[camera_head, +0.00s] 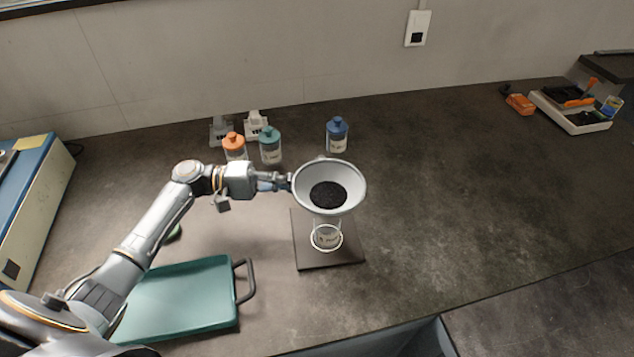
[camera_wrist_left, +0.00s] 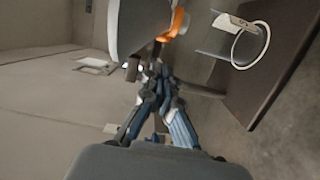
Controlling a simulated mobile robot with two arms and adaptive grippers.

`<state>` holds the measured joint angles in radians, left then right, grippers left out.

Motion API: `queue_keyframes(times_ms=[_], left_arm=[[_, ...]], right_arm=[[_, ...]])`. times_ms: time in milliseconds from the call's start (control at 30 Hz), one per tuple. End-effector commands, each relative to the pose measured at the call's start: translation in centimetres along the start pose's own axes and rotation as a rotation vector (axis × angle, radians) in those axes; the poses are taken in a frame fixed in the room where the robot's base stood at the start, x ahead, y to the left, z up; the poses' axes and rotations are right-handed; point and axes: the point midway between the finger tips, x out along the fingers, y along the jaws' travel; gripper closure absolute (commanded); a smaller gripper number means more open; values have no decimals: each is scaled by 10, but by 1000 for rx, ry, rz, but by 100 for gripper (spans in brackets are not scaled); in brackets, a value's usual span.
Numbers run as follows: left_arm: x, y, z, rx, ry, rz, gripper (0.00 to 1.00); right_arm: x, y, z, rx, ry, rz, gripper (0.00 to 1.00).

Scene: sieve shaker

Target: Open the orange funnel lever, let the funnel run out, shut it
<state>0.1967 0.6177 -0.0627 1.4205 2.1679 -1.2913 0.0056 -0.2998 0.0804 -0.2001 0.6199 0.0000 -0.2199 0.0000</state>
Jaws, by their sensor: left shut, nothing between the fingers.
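The grey funnel (camera_head: 329,172) stands over a dark square base plate (camera_head: 338,250) and has dark granular material (camera_head: 328,195) in its bowl. A clear beaker (camera_head: 326,237) with a label sits on the plate under the funnel; it also shows in the left wrist view (camera_wrist_left: 225,38). The orange lever (camera_wrist_left: 174,24) shows below the funnel in the left wrist view; the bowl hides it in the head view. My left gripper (camera_head: 286,182) is shut and empty at the funnel's left side. Its fingertips (camera_wrist_left: 155,68) are close to the lever; I cannot tell whether they touch. My right gripper is not in view.
Bottles with orange (camera_head: 235,146), teal (camera_head: 270,145) and blue (camera_head: 337,135) caps stand behind the funnel. A green tray with a handle (camera_head: 185,297) lies at the front left. The counter to the right is mostly clear.

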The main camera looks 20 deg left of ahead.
Motion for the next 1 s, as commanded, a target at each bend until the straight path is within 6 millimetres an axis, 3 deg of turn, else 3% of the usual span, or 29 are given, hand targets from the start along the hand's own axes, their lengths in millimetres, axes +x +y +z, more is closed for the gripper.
queue_keyframes(times_ms=[233, 500, 767, 1000], left_arm=[[-16, 0, 0, 1, 0, 0, 100], [-16, 0, 0, 1, -1, 1, 100], [-9, -2, -10, -2, -72, -8, 100], [-9, 1, -11, -9, -85, -15, 100]], right_arm=[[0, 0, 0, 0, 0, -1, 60], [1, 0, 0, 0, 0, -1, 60], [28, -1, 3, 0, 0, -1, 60], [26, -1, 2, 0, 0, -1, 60]])
